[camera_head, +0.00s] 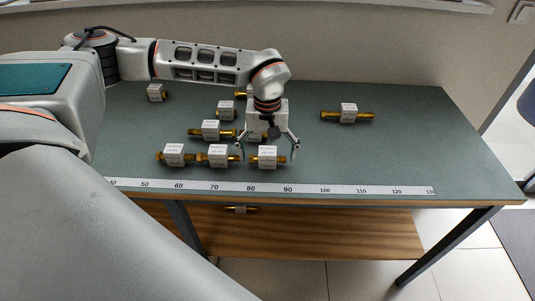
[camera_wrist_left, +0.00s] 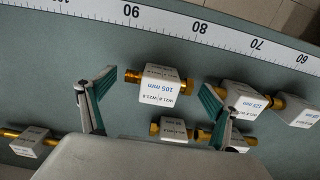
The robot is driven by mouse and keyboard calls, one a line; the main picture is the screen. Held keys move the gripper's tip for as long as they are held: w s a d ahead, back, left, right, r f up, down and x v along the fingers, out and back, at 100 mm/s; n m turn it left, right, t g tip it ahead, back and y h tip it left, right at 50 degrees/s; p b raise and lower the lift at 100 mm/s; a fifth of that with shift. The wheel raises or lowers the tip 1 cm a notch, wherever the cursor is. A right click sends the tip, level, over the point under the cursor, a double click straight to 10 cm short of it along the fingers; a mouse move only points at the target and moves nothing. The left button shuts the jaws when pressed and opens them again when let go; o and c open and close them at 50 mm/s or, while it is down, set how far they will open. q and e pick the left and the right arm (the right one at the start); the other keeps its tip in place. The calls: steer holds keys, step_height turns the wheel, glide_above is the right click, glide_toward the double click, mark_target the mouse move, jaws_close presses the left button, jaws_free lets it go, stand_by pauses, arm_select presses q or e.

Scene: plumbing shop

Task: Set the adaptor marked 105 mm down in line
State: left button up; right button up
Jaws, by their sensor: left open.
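The adaptor marked 105 mm (camera_wrist_left: 163,92) is a pale block with brass ends. It appears to lie on the bench near the ruler. In the head view it looks to be the rightmost block (camera_head: 268,156) of the front row, between about 80 and 90. My left gripper (camera_head: 268,148) is over it, its open fingers on either side. In the left wrist view the gripper (camera_wrist_left: 158,86) shows a gap between each finger and the adaptor. An adaptor marked 125 mm (camera_wrist_left: 245,97) lies beside it in the row. My right gripper is not in view.
The ruler (camera_head: 335,189) runs along the bench's front edge. The row continues with an adaptor (camera_head: 173,154) at the left. Several others lie behind, some partly hidden by my arm; one (camera_head: 348,114) lies apart at the right. The bench (camera_head: 400,155) is clear at front right.

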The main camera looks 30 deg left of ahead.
mark_target(267, 152)
arm_select(q)
step_height(267, 152, up, 12)
steer(key=shift+r, duration=0.15)
stand_by(0.4)
stand_by(0.4)
